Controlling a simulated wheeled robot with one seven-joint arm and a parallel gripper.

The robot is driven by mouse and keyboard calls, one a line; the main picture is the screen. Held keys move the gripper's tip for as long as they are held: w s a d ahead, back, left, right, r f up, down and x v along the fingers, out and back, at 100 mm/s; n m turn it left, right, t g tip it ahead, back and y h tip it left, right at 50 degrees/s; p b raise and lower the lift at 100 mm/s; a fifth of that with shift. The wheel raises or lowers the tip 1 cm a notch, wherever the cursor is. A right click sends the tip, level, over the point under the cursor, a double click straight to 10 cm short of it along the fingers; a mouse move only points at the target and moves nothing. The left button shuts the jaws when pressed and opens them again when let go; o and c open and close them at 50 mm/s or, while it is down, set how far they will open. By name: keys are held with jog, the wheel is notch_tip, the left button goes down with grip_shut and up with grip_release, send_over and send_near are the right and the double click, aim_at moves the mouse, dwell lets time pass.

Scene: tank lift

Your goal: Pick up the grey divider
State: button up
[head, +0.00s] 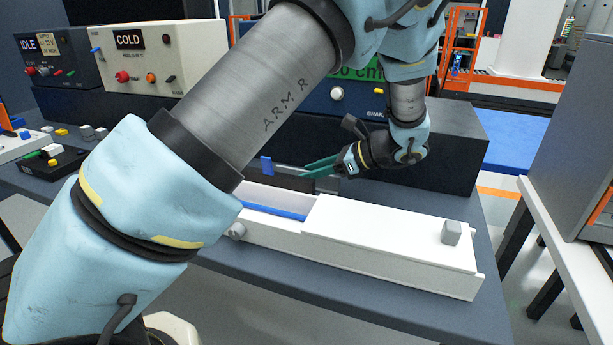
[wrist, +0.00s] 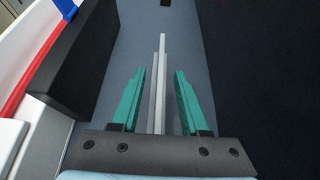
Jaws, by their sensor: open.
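The grey divider (wrist: 160,92) is a thin pale plate, seen nearly edge-on in the wrist view. It lies between the two green fingers of my gripper (wrist: 160,74), with a gap on each side, so the jaws are open around it and not closed on it. In the head view my gripper (head: 318,167) is low behind the white box, pointing left. A small grey part of the divider (head: 327,185) shows just below the fingers; the rest is hidden by the fingers and my arm.
The long white box (head: 385,250) stands in front, with a lid, a grey knob (head: 452,232) and a blue strip inside. A dark block (head: 455,150) stands behind my gripper. Another dark block (wrist: 85,60) is close left in the wrist view. Control boxes (head: 160,58) line the back.

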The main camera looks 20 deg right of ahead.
jog(key=shift+x, duration=0.8)
jog(key=shift+c, duration=0.2)
grip_shut()
